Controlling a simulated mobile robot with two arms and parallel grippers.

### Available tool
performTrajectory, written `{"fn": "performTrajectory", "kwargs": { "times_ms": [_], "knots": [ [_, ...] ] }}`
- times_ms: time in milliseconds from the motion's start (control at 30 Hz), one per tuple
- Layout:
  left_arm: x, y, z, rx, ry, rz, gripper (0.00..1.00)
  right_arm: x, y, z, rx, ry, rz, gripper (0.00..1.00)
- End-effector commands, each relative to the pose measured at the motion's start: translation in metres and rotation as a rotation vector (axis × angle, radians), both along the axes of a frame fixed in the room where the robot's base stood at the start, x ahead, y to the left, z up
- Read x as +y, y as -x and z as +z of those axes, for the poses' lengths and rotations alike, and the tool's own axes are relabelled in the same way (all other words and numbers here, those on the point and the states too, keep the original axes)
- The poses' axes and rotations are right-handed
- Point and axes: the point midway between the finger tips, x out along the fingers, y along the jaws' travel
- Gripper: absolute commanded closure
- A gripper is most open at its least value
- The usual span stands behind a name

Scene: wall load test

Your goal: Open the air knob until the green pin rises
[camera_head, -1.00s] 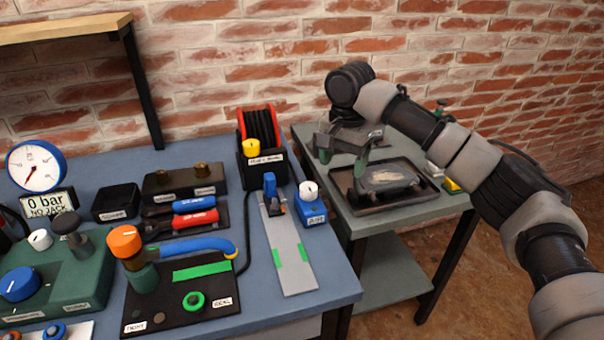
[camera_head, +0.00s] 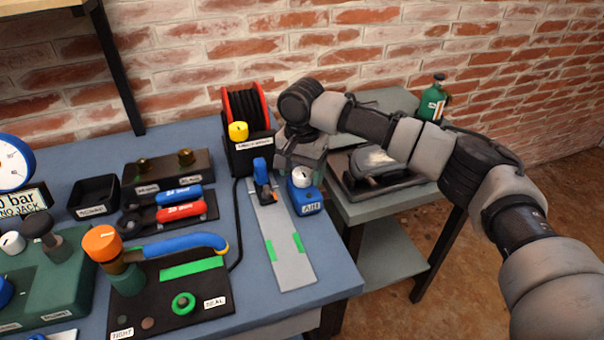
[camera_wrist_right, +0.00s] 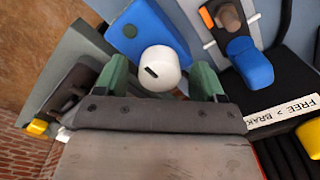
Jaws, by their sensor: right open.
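The air knob (camera_head: 302,176) is a white round cap on a small blue box (camera_head: 309,203) labelled AIR, near the bench's right edge. My right gripper (camera_head: 300,158) is just behind and above it in the head view. In the right wrist view the white knob (camera_wrist_right: 160,68) with a dark slot lies between the two green fingers of my open right gripper (camera_wrist_right: 162,78), on the blue box (camera_wrist_right: 131,33). I cannot tell whether the fingers touch it. I see no raised green pin on the box. My left gripper is not in view.
Left of the box lies a grey strip (camera_head: 281,236) with a blue-handled clamp (camera_head: 262,173). A reel (camera_head: 246,113) with a yellow knob (camera_head: 238,131) stands behind. A lower side table (camera_head: 372,208) with a dark tray is to the right; a green bottle (camera_head: 433,101) stands there.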

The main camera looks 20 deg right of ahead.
Motion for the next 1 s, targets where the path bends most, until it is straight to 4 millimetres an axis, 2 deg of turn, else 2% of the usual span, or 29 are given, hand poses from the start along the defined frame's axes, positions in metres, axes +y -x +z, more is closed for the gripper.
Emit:
{"fn": "performTrajectory", "kwargs": {
  "times_ms": [100,367,467,700,933,1000],
  "knots": [
    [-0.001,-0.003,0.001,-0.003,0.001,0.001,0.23,0.000,0.000,-0.007,0.001,0.001,0.000,0.30],
    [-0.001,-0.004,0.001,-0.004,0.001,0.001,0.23,0.000,0.000,-0.008,0.000,0.000,0.000,0.30],
    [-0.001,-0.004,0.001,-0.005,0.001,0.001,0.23,0.000,0.000,-0.008,0.000,0.000,0.000,0.43],
    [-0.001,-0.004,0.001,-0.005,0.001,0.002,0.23,0.000,0.000,-0.008,0.000,0.000,0.000,0.79],
    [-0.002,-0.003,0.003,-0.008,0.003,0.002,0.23,0.000,0.000,-0.007,0.001,0.001,0.006,0.80],
    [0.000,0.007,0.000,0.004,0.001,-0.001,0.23,0.000,0.000,-0.007,0.001,0.001,0.013,0.80]
  ]
}}
